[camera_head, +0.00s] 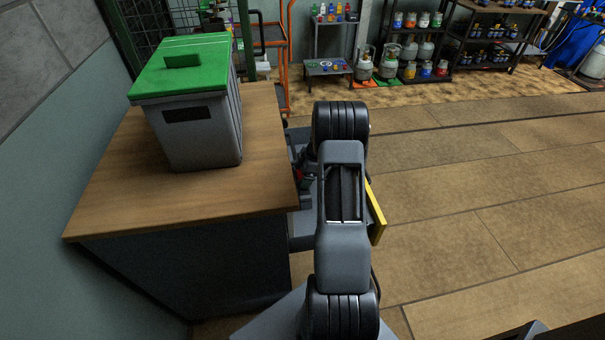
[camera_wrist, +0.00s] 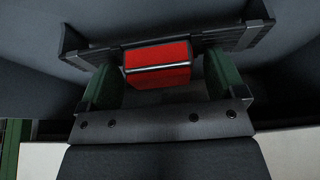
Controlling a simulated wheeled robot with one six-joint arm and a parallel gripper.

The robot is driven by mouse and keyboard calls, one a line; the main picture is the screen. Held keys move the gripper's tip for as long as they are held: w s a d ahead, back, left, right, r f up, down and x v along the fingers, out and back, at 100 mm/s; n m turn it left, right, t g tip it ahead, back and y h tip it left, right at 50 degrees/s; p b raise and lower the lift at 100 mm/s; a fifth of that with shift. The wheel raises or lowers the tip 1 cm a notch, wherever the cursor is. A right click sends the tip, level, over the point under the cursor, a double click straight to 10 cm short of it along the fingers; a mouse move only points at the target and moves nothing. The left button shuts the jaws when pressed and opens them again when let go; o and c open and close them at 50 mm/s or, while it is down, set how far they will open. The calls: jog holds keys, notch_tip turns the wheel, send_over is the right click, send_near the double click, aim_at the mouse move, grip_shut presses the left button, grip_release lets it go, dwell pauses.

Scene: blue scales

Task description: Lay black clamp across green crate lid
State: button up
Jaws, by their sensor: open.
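The green crate lid (camera_head: 205,52) lies on a grey crate (camera_head: 210,135) on the wood-topped cabinet, at the upper left of the head view. A small darker green block stands on the lid. In the wrist view, a long dark bar with a red block at its middle, seemingly the black clamp (camera_wrist: 222,38), lies inside a grey space. My gripper (camera_wrist: 160,82) is open, its two green fingers on either side of the red block. I cannot tell whether they touch it. In the head view my arm hides most of the gripper and clamp.
The wooden cabinet top (camera_head: 110,200) is clear in front of the crate. A yellow-edged panel (camera_head: 376,212), perhaps an open drawer's front, is partly behind my arm. Open floor (camera_head: 480,200) lies to the right. Shelves with bottles and gas cylinders (camera_head: 390,60) stand at the back.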

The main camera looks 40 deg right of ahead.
jog(key=p+v, duration=0.1)
jog(key=v, duration=1.3)
jog(key=shift+p, duration=0.3)
